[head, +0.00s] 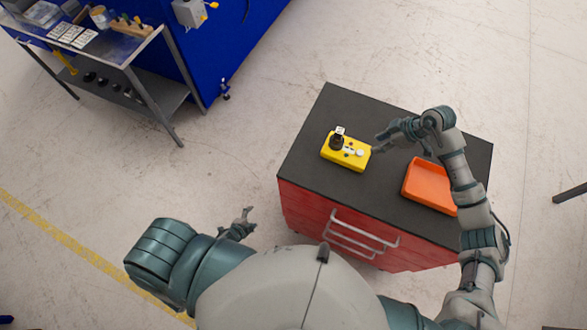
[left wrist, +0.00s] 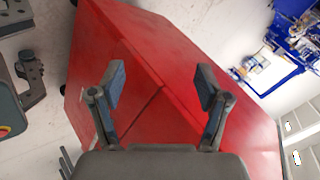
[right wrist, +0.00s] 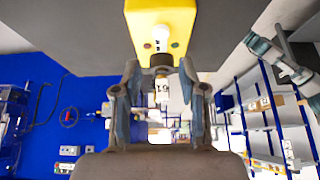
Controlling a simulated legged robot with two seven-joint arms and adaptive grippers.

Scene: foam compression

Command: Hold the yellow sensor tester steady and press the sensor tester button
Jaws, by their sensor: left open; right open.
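The yellow sensor tester (head: 345,155) lies on the dark top of the red cabinet (head: 330,103), near its left side. It carries a black round part (head: 336,142) with a small white tag and a pale button (head: 360,153). My right gripper (head: 378,143) is open just right of the tester. Contact cannot be told. My left gripper (head: 248,218) is open and empty, left of the cabinet; its wrist view shows the red cabinet side (left wrist: 155,80).
An orange tray (head: 428,185) sits on the cabinet's right part, partly behind my right arm. A handle (head: 360,235) sticks out from the cabinet front. A metal workbench (head: 115,45) and a blue machine (head: 215,45) stand at upper left. Floor between is clear.

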